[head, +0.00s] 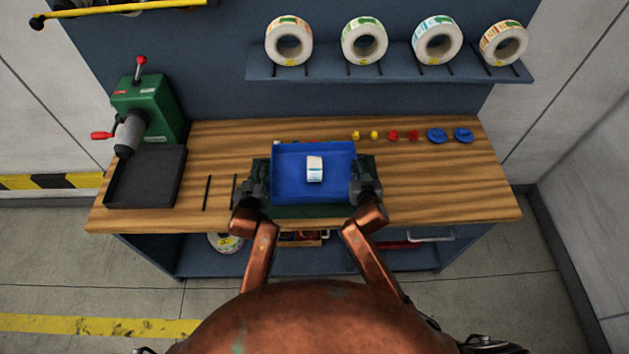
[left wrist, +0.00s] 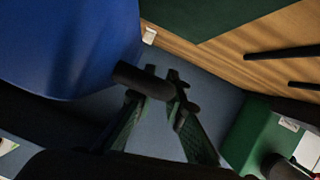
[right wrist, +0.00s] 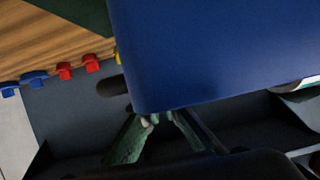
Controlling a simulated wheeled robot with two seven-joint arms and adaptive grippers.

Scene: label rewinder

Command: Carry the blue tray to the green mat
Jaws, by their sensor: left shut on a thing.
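The blue tray (head: 290,188) is at the middle of the bench, level as far as I can see, with a small white-and-blue item (head: 314,169) in it. The green mat (head: 290,211) shows beneath and around the tray; whether they touch I cannot tell. My left gripper (head: 258,182) is shut on the tray's left side; its fingers show in the left wrist view (left wrist: 160,85) near the tray wall. My right gripper (head: 364,182) is at the tray's right side. In the right wrist view its fingers (right wrist: 155,119) are close together at the tray's edge, their grip partly hidden.
A green machine (head: 150,105) and a dark open tray (head: 145,178) stand at the left. Small yellow and red pieces and blue parts (head: 437,135) lie along the back right. Label rolls (head: 364,41) stand on a shelf above. The bench's right end is clear.

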